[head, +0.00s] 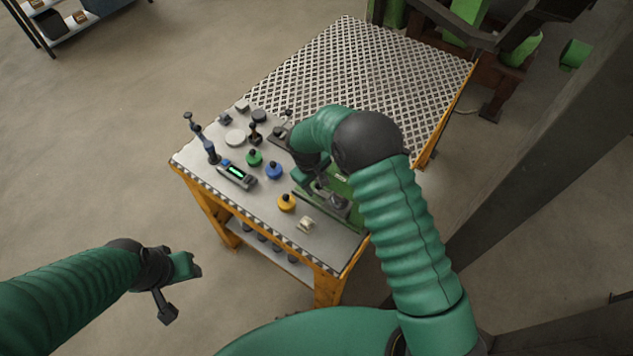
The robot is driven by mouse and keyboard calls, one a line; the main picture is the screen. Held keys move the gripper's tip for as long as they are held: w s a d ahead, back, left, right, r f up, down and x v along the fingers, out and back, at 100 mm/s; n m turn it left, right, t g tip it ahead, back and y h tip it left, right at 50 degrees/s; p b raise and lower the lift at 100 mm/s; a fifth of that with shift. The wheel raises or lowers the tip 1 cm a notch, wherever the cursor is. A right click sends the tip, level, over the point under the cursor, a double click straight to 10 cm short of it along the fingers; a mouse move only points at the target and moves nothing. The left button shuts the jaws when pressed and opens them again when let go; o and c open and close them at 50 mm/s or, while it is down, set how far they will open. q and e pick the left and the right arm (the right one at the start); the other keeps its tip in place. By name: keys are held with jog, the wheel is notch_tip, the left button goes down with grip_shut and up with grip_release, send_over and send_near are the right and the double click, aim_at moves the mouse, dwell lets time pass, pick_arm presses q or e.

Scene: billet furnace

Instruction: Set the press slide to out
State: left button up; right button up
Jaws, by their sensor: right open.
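A control table (235,205) stands in the middle of the head view, with several controls on its pale panel. A green plate with metal parts (345,212) lies at the panel's right side and may carry the press slide; my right arm partly covers it, so its setting cannot be read. My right gripper (322,186) is open, pointing down over this plate. Whether it touches anything there is hidden. My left gripper (184,292) is open and empty, over the floor left of the table's front.
Green (254,157), blue (273,170) and yellow (286,203) knobs, a lit display (236,174) and an upright lever (203,140) crowd the panel. A metal mesh (370,75) covers the table's far part. A dark beam (560,150) stands at right.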

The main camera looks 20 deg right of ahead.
jog(key=shift+c, duration=1)
jog(key=shift+d, duration=0.4)
grip_shut()
jog(key=shift+a, duration=0.15)
